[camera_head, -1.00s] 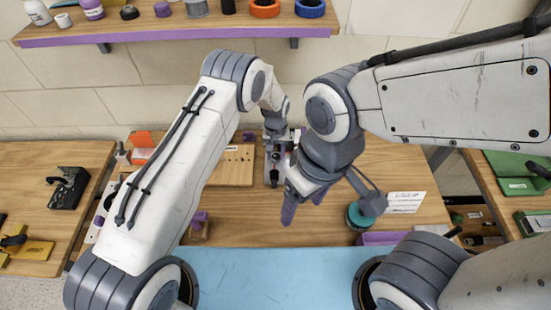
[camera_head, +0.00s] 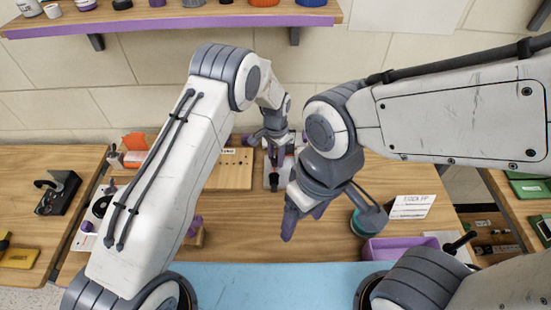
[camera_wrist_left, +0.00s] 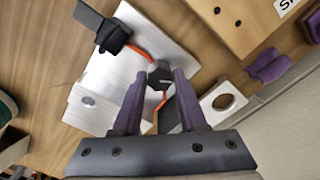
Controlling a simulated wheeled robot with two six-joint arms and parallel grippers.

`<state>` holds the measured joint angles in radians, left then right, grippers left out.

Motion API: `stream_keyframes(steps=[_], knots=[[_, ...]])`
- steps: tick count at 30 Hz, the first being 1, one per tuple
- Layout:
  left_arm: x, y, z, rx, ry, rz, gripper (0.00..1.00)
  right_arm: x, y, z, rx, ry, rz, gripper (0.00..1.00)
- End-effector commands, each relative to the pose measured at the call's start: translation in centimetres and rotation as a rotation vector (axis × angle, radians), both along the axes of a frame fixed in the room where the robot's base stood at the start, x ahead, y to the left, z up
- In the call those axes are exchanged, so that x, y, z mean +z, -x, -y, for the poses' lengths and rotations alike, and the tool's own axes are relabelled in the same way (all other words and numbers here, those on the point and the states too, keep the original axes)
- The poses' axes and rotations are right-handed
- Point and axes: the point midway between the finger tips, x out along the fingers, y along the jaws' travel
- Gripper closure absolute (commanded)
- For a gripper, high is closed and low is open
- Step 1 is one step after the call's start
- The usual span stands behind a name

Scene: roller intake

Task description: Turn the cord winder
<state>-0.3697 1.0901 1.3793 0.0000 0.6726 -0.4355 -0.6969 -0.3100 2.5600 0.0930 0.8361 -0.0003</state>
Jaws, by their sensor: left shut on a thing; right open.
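The cord winder stands on a pale metal plate (camera_wrist_left: 105,85) at the back middle of the bench. In the left wrist view, its dark grey knob (camera_wrist_left: 160,74) sits between the purple fingertips, with orange cord or trim near it. My left gripper (camera_wrist_left: 158,85) is shut on this knob. In the head view the left gripper (camera_head: 276,140) is over the plate, and the arms partly hide the winder. My right gripper (camera_head: 303,222) is open and empty, held over the bench front, to the right of the winder.
A wooden board (camera_head: 233,172) lies left of the winder. A teal round item (camera_head: 362,222), a white card (camera_head: 411,206) and a purple bin (camera_head: 385,247) are at the right. A shelf (camera_head: 180,22) runs above. Bare bench shows around the right gripper.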

Motion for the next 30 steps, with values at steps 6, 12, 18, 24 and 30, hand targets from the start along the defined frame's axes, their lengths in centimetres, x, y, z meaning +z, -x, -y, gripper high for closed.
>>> stream_keyframes(steps=[6,12,18,24,30], knots=[[0.14,-0.07,0.02,-0.019,0.0,0.001,1.0,-0.1,-0.01,0.0,0.0,0.0,0.0,0.26],[0.16,-0.08,0.01,-0.019,0.001,0.002,1.0,-0.09,-0.01,0.0,0.0,0.0,0.0,0.26],[0.14,-0.08,0.01,-0.019,0.001,0.002,0.29,-0.09,-0.01,0.0,0.0,0.0,0.0,0.26],[0.08,-0.05,0.01,-0.018,0.0,0.001,0.29,-0.1,0.0,0.0,0.0,0.0,0.0,0.26],[0.63,-0.11,0.04,-0.018,0.001,0.003,0.29,-0.35,0.0,0.0,0.0,0.0,0.0,0.26]])
